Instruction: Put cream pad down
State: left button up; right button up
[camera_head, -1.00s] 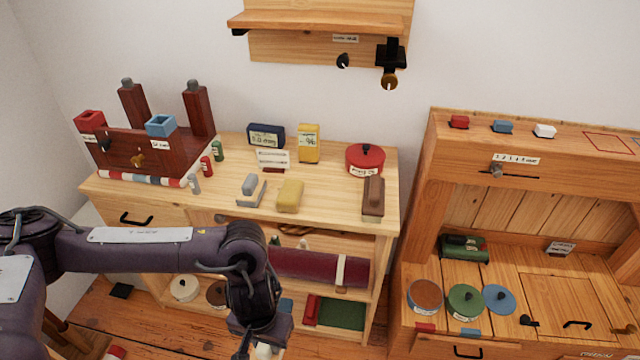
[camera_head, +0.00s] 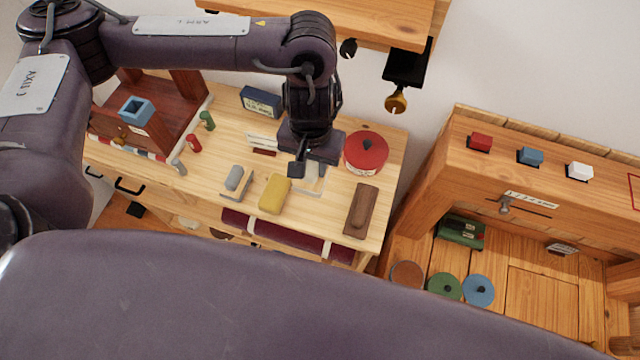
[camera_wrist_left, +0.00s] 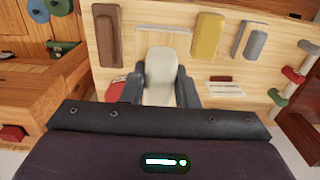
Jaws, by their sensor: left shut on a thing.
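The cream pad (camera_wrist_left: 160,78) is held between the two dark fingers of my left gripper (camera_wrist_left: 160,90) in the left wrist view. In the head view my left gripper (camera_head: 306,170) points down over the bench top (camera_head: 225,140), between the yellow block and the brown block. The cream pad (camera_head: 315,182) shows partly there, with the gripper hiding some of it. A thin white outline (camera_wrist_left: 165,29) shows on the wood around its far end. I cannot tell whether the pad touches the wood. My right gripper is not in view.
The yellow block (camera_head: 275,194) and a grey block (camera_head: 235,180) lie left of the pad. The brown block (camera_head: 361,210) and a red round tin (camera_head: 366,152) are to its right. A wall shelf (camera_head: 340,20) with hanging hooks is above. A wooden desk (camera_head: 530,200) stands at right.

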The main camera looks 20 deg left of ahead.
pick_arm(q)
jog(key=shift+w+d+f, duration=0.1)
jog(key=shift+w, duration=0.05)
notch_tip(320, 180, down, 16)
jog(key=b, duration=0.5)
jog(key=shift+r, duration=0.2)
notch_tip(320, 180, down, 4)
jog(key=shift+r+b, duration=0.1)
jog(key=shift+b, duration=1.1)
jog(key=o, duration=0.9)
jog(key=shift+o, duration=0.2)
